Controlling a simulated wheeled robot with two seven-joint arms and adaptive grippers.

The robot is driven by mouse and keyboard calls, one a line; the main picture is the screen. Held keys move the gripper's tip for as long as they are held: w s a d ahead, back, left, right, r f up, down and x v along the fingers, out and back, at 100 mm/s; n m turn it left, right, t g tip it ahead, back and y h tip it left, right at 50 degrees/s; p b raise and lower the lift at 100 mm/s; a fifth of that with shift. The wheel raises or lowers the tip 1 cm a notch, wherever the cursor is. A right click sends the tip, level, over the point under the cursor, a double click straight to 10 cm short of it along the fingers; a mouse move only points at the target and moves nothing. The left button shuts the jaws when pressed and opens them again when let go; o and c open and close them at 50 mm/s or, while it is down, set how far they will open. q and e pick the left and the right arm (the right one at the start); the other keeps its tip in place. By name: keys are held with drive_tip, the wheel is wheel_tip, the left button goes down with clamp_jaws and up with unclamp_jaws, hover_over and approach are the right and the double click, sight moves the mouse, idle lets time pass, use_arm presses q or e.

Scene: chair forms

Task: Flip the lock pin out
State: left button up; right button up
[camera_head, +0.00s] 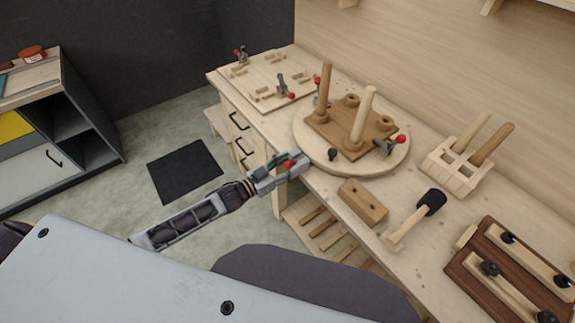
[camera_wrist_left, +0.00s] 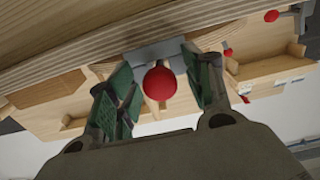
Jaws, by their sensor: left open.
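The lock pin shows as a red ball knob (camera_wrist_left: 160,83) on a grey metal bracket (camera_wrist_left: 154,51) at the bench edge in the wrist view. In the head view the red knob (camera_head: 288,164) is at the near edge of the workbench, beside the round board. My left gripper (camera_head: 287,163) is open around it. In the wrist view the green-padded fingers of the left gripper (camera_wrist_left: 160,76) stand on either side of the knob, with gaps visible. The pin's shaft is mostly hidden behind the knob. My right gripper is not in view.
A round board (camera_head: 310,158) carries a brown form with upright pegs and a red-knobbed clamp (camera_head: 388,146). A wooden block (camera_head: 362,202), a mallet (camera_head: 416,219) and a clamped dark board (camera_head: 487,295) lie along the workbench (camera_head: 337,226). Floor before the bench is clear, with a black mat (camera_head: 184,171).

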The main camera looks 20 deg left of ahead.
use_arm(q)
clamp_jaws()
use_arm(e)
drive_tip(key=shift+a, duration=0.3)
use_arm(q)
drive_tip(key=shift+s, duration=0.1)
drive_tip(key=shift+p+v, duration=0.8)
drive_tip(key=shift+v, duration=0.4)
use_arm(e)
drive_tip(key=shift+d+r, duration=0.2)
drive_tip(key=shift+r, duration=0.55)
use_arm(q)
drive_tip(key=shift+f, duration=0.1)
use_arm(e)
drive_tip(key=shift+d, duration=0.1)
